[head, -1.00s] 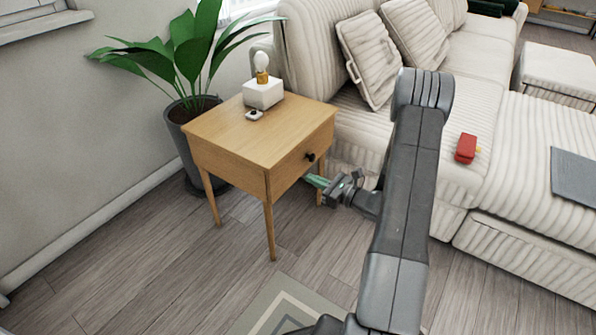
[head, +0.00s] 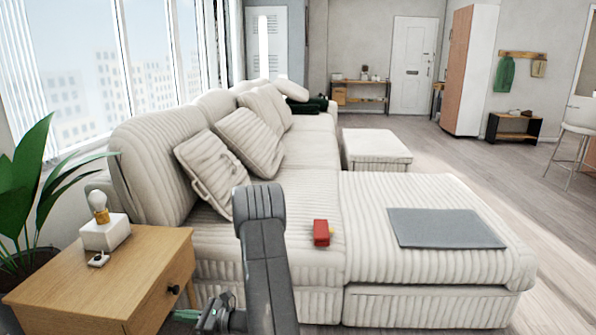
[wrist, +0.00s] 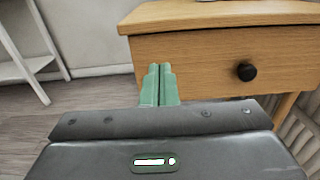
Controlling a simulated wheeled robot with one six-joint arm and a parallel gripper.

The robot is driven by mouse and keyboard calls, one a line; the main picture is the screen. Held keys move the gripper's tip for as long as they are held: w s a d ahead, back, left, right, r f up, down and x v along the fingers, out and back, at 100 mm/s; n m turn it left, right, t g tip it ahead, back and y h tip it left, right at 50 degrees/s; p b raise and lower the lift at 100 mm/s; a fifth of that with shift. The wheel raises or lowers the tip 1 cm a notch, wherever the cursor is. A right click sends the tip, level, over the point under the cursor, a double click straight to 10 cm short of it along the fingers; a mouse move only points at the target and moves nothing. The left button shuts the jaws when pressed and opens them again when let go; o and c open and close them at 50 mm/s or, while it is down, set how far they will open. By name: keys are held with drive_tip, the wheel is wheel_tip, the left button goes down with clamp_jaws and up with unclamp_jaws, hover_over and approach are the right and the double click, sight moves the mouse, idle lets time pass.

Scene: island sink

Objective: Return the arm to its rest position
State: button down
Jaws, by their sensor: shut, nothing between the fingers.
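My gripper shows in the wrist view (wrist: 160,84), its two green fingers together and nothing between them. The fingers point at the front of the wooden side table, below and left of the round dark drawer knob (wrist: 246,72). In the head view my gripper (head: 186,316) is at the bottom edge, partly cut off, beside the right front of the side table (head: 105,272). My arm rises in front of the sofa. The drawer looks closed.
A white lamp with a bare bulb (head: 105,232) and a small white item (head: 98,260) stand on the table. A plant (head: 28,190) is at the left. The sofa (head: 300,160) holds cushions, a red object (head: 321,233) and a grey mat (head: 443,228). Open floor lies at the right.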

sight(140, 310)
drive_tip(key=shift+w+a+b, duration=0.1)
drive_tip(key=shift+w+a, duration=0.05)
drive_tip(key=shift+a, duration=1.6)
drive_tip(key=shift+w+a+b, duration=0.15)
drive_tip(key=shift+a, duration=1.65)
drive_tip(key=shift+w+a+b, duration=0.1)
drive_tip(key=shift+w+a, duration=0.05)
drive_tip(key=shift+a, duration=1.6)
drive_tip(key=shift+r, duration=0.15)
